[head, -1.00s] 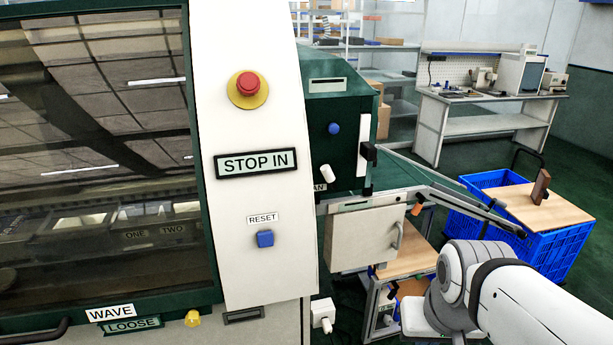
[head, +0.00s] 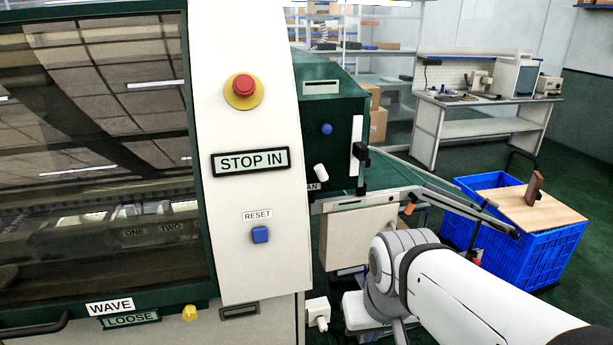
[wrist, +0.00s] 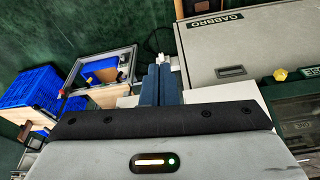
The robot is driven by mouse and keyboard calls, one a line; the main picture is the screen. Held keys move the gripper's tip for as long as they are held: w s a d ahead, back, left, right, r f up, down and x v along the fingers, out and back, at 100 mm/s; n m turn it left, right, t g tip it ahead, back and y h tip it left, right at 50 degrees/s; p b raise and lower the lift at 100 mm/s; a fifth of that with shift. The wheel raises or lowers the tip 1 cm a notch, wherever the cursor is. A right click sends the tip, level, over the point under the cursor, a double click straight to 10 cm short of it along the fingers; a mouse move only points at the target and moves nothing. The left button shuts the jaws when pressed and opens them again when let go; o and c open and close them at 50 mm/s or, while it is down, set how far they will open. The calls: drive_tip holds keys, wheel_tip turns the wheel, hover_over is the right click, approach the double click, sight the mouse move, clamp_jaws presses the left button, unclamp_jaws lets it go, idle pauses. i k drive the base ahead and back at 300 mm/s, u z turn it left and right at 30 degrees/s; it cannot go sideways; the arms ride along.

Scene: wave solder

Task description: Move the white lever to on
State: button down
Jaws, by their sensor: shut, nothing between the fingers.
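A white lever (head: 321,172) sticks out tilted from the dark green machine end panel, beside a partly hidden label ending in "AN". A second white lever-like piece sits on a small white box (head: 317,308) low on the machine's side; I cannot tell which is meant. My gripper shows in the wrist view as two dark blue fingers (wrist: 160,72), closed together and empty. Their tips are near a small whitish part (wrist: 175,62) beside the grey cabinet; contact cannot be told. In the head view my arm hides the gripper.
The white machine column carries a red stop button (head: 243,86) and a blue reset button (head: 260,235). A grey box (head: 345,237) and a rail extend right of it. Blue crates (head: 545,255) with a wooden board stand at the right. A grey cabinet (wrist: 245,45) fills the wrist view's upper right.

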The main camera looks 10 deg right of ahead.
sight(323, 175)
drive_tip(key=k, duration=1.15)
drive_tip(key=z, duration=0.45)
drive_tip(key=i, duration=1.5)
drive_tip(key=u, duration=0.2)
